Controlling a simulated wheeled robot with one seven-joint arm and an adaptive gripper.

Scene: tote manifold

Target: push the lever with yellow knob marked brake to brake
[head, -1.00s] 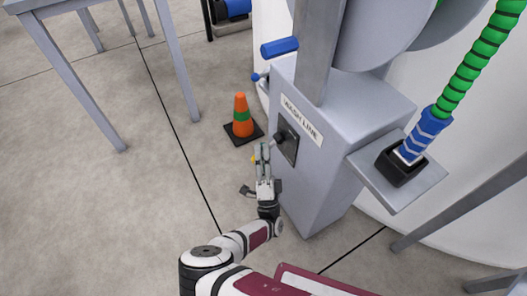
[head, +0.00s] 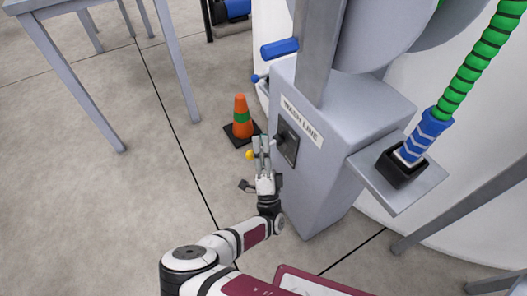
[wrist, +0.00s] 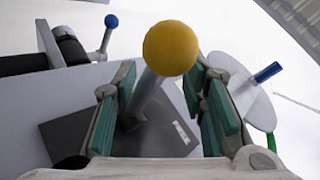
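The lever's yellow knob (head: 249,155) shows just left of my gripper (head: 262,141) in the head view. Its grey shaft comes out of a dark plate (head: 289,147) on the side of the grey cabinet. In the wrist view, the yellow knob (wrist: 170,48) stands up large beyond my gripper (wrist: 165,92). The shaft passes between the two teal finger pads. The fingers are apart, with a gap to the shaft; contact cannot be made out clearly. A small pale label (wrist: 181,132) on the plate is too small to read.
The grey cabinet (head: 318,185) bears a "WASH LINE" sign. An orange cone (head: 241,118) stands on the floor behind the gripper. A smaller blue-knobbed lever (wrist: 111,21) is nearby. A side shelf (head: 402,190) holds a blue and green hose. Floor to the left is clear.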

